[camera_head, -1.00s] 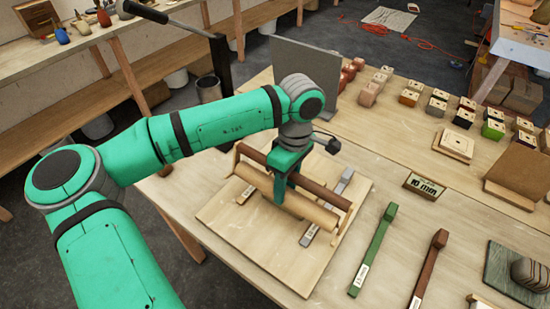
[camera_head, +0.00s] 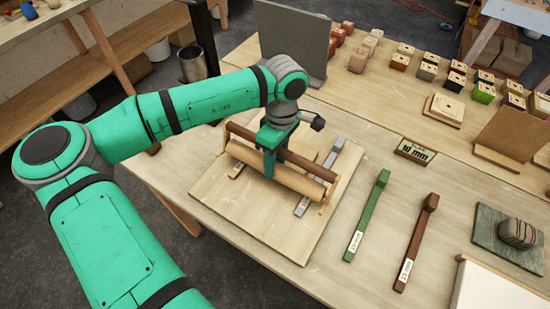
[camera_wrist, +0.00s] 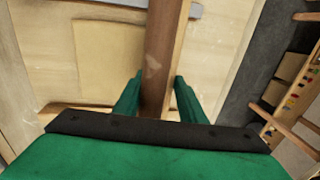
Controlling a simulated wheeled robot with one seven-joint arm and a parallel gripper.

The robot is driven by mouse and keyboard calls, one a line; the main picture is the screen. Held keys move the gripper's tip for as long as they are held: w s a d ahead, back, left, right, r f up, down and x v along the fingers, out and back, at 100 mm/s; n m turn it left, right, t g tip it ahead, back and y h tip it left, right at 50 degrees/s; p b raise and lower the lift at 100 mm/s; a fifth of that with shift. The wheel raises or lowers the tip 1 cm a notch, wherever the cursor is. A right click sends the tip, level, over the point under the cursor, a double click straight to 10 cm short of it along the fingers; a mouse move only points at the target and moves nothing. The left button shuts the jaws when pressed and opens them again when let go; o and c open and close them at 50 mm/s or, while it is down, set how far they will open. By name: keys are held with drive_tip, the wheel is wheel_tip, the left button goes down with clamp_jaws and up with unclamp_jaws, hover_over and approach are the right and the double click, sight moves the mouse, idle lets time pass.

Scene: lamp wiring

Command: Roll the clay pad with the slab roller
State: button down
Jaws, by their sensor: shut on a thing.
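The slab roller, a pale wooden cylinder (camera_head: 250,163) with a brown bar (camera_head: 310,166) alongside it in a wooden frame, lies across a wooden board (camera_head: 270,228). My gripper (camera_head: 269,172) is shut on the brown bar. In the wrist view my two green fingers (camera_wrist: 156,95) stand on either side of the brown bar (camera_wrist: 162,50). The clay pad, a flat tan slab (camera_wrist: 100,62), lies beside the bar in the wrist view. In the head view the roller and gripper hide most of it. A grey strip (camera_head: 333,158) runs under the roller at the right.
A green strip (camera_head: 367,217) and a brown strip (camera_head: 416,245) lie right of the board. A grey upright panel (camera_head: 292,45) and several small blocks (camera_head: 427,68) are at the back. A striped lump (camera_head: 517,232) sits at far right.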

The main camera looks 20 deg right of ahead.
drive_tip(key=shift+w, duration=0.1)
idle(0.5)
drive_tip(key=shift+d, duration=0.1)
drive_tip(key=shift+f, duration=0.15)
drive_tip(key=shift+a+f, duration=0.2)
drive_tip(key=shift+f, duration=0.05)
drive_tip(key=shift+d, duration=0.1)
